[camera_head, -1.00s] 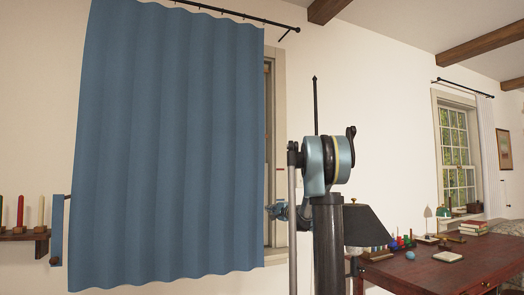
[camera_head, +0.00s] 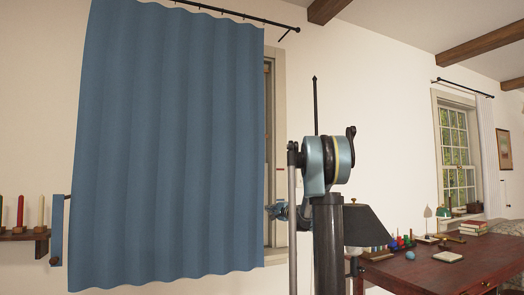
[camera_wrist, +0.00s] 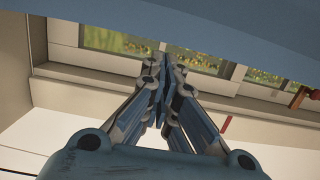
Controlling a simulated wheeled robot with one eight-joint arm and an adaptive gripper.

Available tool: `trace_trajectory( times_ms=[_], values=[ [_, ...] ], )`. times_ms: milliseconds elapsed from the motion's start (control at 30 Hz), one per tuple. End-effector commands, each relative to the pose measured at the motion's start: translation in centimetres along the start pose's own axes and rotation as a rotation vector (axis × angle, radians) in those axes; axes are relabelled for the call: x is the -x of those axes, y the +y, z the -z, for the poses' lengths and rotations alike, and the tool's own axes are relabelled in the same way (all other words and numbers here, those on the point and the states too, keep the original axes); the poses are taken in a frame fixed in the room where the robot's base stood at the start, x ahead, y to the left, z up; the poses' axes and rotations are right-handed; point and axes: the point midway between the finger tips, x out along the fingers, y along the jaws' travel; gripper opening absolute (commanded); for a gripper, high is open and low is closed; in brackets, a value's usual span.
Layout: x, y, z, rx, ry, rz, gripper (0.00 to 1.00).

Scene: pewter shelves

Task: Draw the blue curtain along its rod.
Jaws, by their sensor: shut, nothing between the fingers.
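The blue curtain (camera_head: 170,140) hangs from a black rod (camera_head: 235,13) and covers most of a window. Only the window's right side shows past its right edge. In the wrist view, the curtain (camera_wrist: 220,30) spans the top of the picture, close to my gripper (camera_wrist: 163,60). My gripper is shut and empty, its fingertips in front of the window sill and glass. In the head view my gripper (camera_head: 272,210) is small, at the curtain's right edge low down. I cannot tell whether the fingertips touch the cloth.
A shelf with candles (camera_head: 22,235) is at the left. A dark red desk (camera_head: 440,268) with books and small items stands at the right. A second window (camera_head: 456,150) is on the far right wall. The window sill (camera_wrist: 90,77) lies just beyond my fingertips.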

Motion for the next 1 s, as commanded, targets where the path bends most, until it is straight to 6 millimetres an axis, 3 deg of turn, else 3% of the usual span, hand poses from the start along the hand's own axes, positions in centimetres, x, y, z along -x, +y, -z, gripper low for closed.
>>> trace_trajectory(
  times_ms=[367, 1000],
  values=[
    [0.0, 0.0, -0.2, 0.000, -0.001, 0.000, 0.00],
    [-1.2, 0.0, -8.2, 0.000, -0.003, 0.000, 0.00]
  ],
)
